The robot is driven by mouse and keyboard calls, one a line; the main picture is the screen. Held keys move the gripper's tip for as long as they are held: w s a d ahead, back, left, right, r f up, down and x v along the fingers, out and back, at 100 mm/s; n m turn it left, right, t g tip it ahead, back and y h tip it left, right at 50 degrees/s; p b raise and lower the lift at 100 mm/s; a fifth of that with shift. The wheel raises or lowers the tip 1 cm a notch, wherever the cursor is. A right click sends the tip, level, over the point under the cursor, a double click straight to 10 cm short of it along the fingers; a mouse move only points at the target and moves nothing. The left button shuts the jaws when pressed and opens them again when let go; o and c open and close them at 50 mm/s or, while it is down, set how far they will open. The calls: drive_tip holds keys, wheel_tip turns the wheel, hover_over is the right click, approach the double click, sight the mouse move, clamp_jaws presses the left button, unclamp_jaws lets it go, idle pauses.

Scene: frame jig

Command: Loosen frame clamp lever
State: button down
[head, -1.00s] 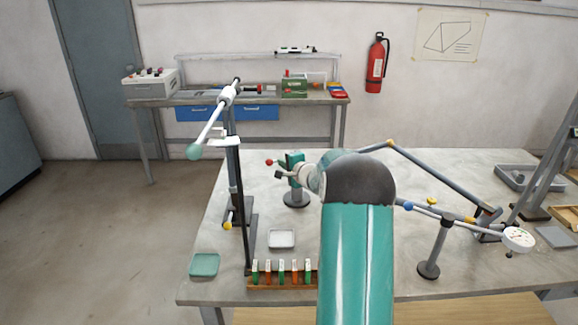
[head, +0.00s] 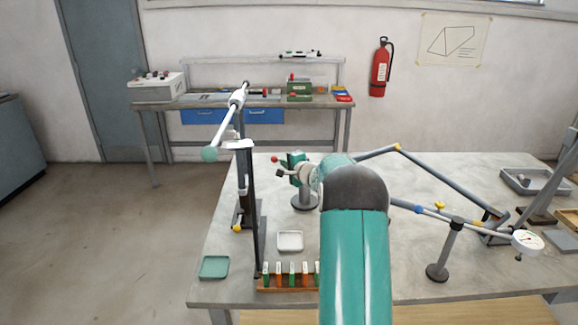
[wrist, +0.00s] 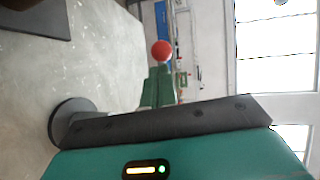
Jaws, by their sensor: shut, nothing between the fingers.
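The frame clamp (head: 296,163) is a green block on a post with a round dark base (head: 305,201), just left of my arm. Its lever ends in a red ball (head: 275,159) that points left. In the wrist view, the red ball (wrist: 161,48) and green clamp body (wrist: 157,88) show beyond the dark front edge of my gripper (wrist: 165,122). The ball looks clear of it. My gripper is shut and empty close to the clamp; its fingertips are hard to make out. In the head view my arm partly hides the clamp area.
A grey tube frame (head: 448,180) runs right from behind my arm. A dial gauge (head: 528,242) is at the right. A tall stand (head: 247,195) rises left of the clamp. A white tray (head: 290,241), green tray (head: 214,267) and rack (head: 288,283) lie in front.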

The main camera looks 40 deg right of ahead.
drive_tip(key=shift+w, duration=0.65)
drive_tip(key=shift+d+r, duration=0.1)
idle(0.4)
